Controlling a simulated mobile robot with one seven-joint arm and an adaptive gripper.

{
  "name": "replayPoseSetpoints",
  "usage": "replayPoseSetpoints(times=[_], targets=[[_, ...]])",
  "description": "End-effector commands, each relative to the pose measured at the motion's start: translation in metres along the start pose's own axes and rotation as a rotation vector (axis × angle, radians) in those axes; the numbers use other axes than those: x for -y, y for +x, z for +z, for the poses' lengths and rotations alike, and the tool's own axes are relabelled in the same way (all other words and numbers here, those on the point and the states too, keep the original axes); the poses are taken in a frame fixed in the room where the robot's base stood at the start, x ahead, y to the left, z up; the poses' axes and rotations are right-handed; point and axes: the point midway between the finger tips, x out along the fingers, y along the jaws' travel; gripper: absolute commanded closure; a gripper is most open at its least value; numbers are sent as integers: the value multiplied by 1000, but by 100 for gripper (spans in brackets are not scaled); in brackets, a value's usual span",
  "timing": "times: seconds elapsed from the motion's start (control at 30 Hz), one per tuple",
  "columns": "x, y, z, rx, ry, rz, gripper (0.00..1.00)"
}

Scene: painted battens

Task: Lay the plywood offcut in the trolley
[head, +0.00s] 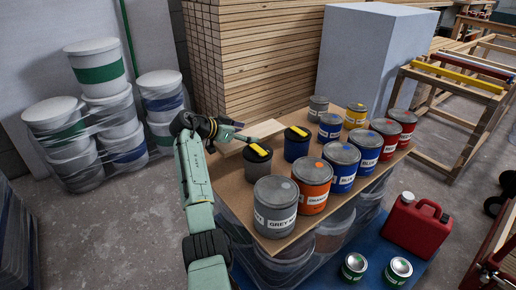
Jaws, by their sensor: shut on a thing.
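The plywood offcut (266,129) is a pale, flat board at the back left of the paint table, behind two open cans. My gripper (242,137) reaches in from the left and is shut on the offcut. The fingertips are small here, and I cannot tell whether the board is clear of the tabletop. A red-framed piece with wood in it, cut off at the lower right edge, appears to be the trolley (491,264). Most of it is out of view, and my gripper is far from it.
Labelled paint cans (312,187) crowd the table (226,178). A red jerrycan (416,226) and small tins (354,267) stand on a blue base. Stacked timber (255,55) rises behind.

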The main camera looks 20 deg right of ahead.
Motion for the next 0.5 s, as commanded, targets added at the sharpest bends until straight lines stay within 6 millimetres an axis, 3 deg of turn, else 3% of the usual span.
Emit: replayPoseSetpoints(times=[0.4,0.5], targets=[[-1,26,48,-1,-1,0,66],[0,27,50,-3,3,-2,66]])
